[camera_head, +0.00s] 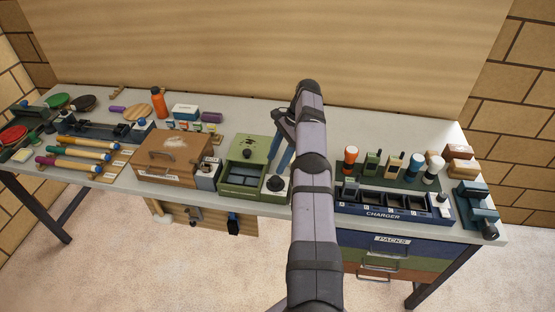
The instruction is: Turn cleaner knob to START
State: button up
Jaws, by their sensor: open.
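The cleaner appears to be the green box (232,178) in the middle of the table, with a dark tray-like recess in its front. A round black knob (276,184) sits at its front right corner on a pale dial. A second small dark knob (247,154) is on the box's raised back part. The dial markings, START included, are too small to read. My gripper (280,162) is open, just behind and above the black knob, its blue-grey fingers pointing down. My arm hides part of it, and I cannot tell whether it touches the box.
My arm crosses the table's middle. Left of the green box stand a small grey box (207,176) and a brown case (166,159). Right of my arm are the blue CHARGER rack (383,213), several bottles and handsets, and a blue device (476,204). Bare table shows behind the green box.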

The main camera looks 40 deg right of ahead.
jog(key=shift+r+p, duration=0.35)
jog(key=shift+r, duration=0.4)
jog(key=shift+f, duration=0.1)
